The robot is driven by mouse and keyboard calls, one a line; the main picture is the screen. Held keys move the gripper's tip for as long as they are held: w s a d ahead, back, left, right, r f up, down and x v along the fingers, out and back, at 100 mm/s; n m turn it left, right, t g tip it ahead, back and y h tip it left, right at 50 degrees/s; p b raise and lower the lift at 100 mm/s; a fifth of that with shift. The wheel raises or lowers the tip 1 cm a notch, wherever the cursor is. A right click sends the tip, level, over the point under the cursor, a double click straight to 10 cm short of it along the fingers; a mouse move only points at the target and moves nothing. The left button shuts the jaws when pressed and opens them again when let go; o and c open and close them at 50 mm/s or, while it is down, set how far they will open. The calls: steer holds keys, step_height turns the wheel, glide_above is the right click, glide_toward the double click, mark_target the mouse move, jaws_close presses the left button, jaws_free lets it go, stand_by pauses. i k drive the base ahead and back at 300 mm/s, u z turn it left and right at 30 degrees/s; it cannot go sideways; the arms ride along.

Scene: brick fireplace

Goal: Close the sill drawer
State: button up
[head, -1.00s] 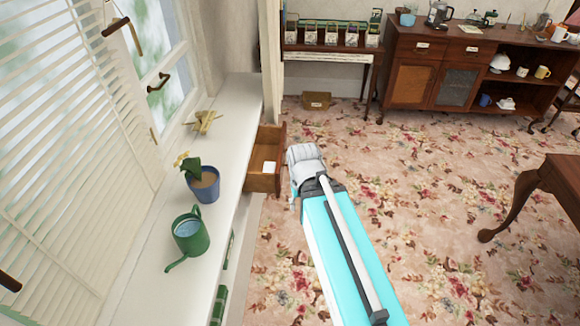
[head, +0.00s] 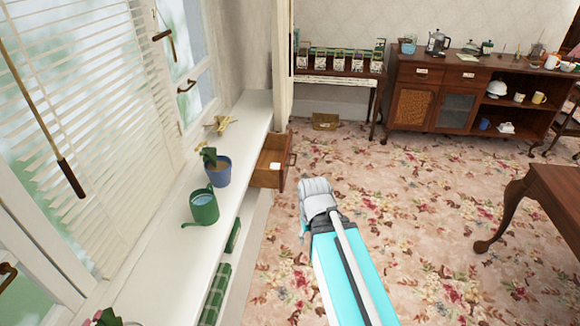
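The sill drawer (head: 268,180) is brown wood and stands pulled out from under the far part of the white window sill (head: 150,262). A small white item (head: 275,166) lies inside it. Its front with a handle (head: 292,160) faces right, toward the room. My arm reaches forward over the carpet, to the right of the drawer and apart from it. The end of my arm shows as a grey-white part (head: 318,198); the fingers of my gripper cannot be made out, so I cannot tell whether it is open or shut.
On the sill stand a green watering can (head: 203,207), a potted plant in a blue pot (head: 217,171) and a brass-coloured object (head: 221,124). A wooden table (head: 550,200) stands at right. A small box (head: 325,121) lies by the far wall. The carpet between is clear.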

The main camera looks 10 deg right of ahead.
mark_target(277, 147)
steer(key=z, duration=0.05)
steer(key=k, duration=0.15)
steer(key=z, duration=1.75)
steer(key=i, duration=1.2)
steer(key=u, duration=0.4)
